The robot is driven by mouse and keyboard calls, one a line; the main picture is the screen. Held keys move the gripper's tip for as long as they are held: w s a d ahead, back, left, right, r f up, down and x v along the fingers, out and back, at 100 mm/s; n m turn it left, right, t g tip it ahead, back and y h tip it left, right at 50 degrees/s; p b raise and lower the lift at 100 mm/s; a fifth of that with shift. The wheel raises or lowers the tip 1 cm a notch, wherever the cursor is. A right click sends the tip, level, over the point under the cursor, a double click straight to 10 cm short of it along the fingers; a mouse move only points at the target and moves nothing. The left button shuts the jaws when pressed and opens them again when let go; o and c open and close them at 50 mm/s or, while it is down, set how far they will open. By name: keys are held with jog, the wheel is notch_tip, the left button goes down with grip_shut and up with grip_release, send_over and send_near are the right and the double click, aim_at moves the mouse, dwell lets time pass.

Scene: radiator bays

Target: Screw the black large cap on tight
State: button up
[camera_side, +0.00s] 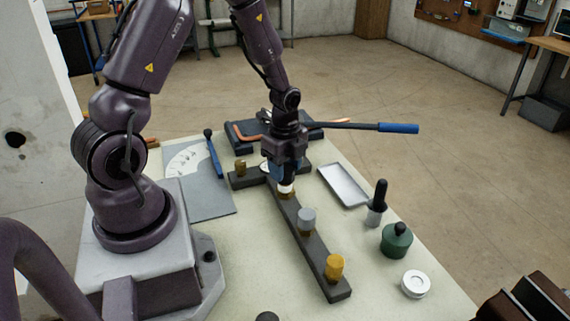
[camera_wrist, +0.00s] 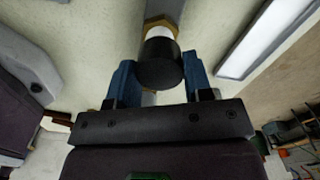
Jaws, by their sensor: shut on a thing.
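The black large cap (camera_wrist: 160,62) is between the two blue fingers of my gripper (camera_wrist: 160,80) in the wrist view. A white neck (camera_wrist: 162,34) and a brass hex fitting (camera_wrist: 163,20) show just beyond it. In the side view my gripper (camera_side: 287,176) points down over the dark T-shaped bar (camera_side: 314,246). It is shut on the cap, which it mostly hides there. The white neck (camera_side: 286,189) shows below the fingers, above a brass fitting on the bar. I cannot tell whether the cap touches the neck or how far it is threaded.
The bar also carries a grey cap (camera_side: 307,215), a yellow cap (camera_side: 335,263) and a brass fitting (camera_side: 240,168). A blue-handled lever (camera_side: 398,128) extends behind my gripper.

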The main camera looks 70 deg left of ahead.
jog(key=shift+f, duration=0.7)
jog(key=o, duration=1)
notch_tip(320, 180, up, 13)
